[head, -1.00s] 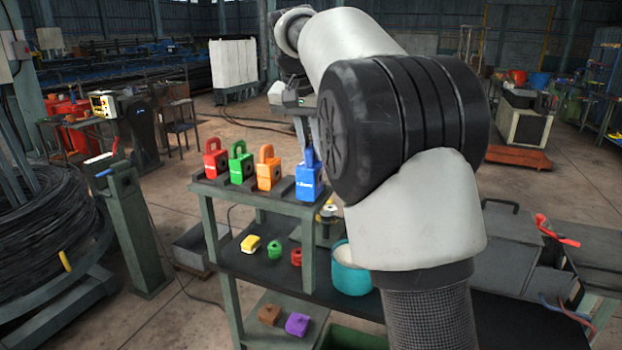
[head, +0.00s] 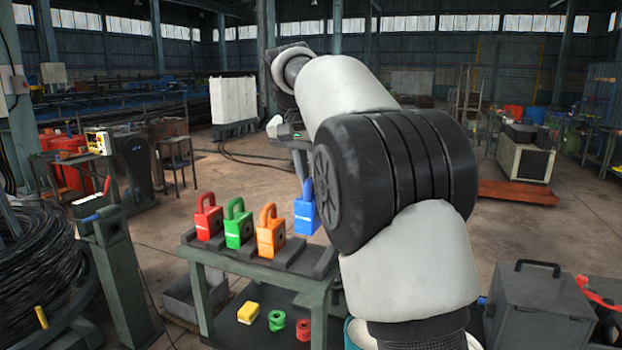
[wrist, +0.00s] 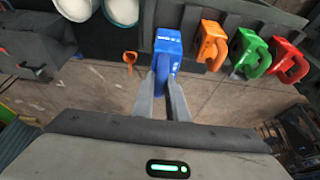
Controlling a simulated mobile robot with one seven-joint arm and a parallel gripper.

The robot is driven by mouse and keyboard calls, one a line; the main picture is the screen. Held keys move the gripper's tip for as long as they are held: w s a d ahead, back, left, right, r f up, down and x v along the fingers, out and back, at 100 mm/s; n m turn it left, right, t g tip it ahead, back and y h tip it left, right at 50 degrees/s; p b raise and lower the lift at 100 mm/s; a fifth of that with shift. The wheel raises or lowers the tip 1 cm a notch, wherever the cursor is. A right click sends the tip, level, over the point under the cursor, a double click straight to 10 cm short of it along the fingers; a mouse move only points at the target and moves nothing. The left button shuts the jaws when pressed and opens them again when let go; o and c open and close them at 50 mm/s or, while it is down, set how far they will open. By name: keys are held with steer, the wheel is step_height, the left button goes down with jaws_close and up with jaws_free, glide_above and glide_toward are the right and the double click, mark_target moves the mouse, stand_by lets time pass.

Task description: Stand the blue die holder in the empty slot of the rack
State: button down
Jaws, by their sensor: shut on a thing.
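The blue die holder (head: 306,216) hangs in the air above the right end of the rack (head: 318,264), right of the orange holder. Its lower edge looks clear of the rack. My gripper (wrist: 162,88) is shut on its handle; the holder also shows between and beyond the fingers in the wrist view (wrist: 167,45). The red (head: 208,220), green (head: 238,230) and orange (head: 271,240) holders stand upright in the rack to the left. My arm covers part of the area right of the blue holder. The slot floor beneath it is not clearly seen.
The rack tops a green-framed bench. A yellow block (head: 248,312), a green spool (head: 277,320) and a red spool (head: 304,328) lie on the shelf below. A grey box (head: 525,305) stands at right and a wire coil (head: 40,270) at left.

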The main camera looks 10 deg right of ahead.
mark_target(311, 199)
steer(key=shift+s+f, duration=0.1)
steer(key=shift+f, duration=0.7)
steer(key=shift+f+b, duration=0.7)
steer(key=shift+f, duration=0.75)
steer(key=shift+f+b, duration=1)
steer(key=shift+f, duration=0.6)
steer(key=c, duration=1.7)
jaws_free()
steer(key=shift+s, duration=0.1)
steer(key=shift+o, duration=0.4)
steer(key=shift+f, duration=0.25)
steer(key=o, duration=0.4)
steer(key=shift+o, duration=0.2)
steer(key=shift+r, duration=0.15)
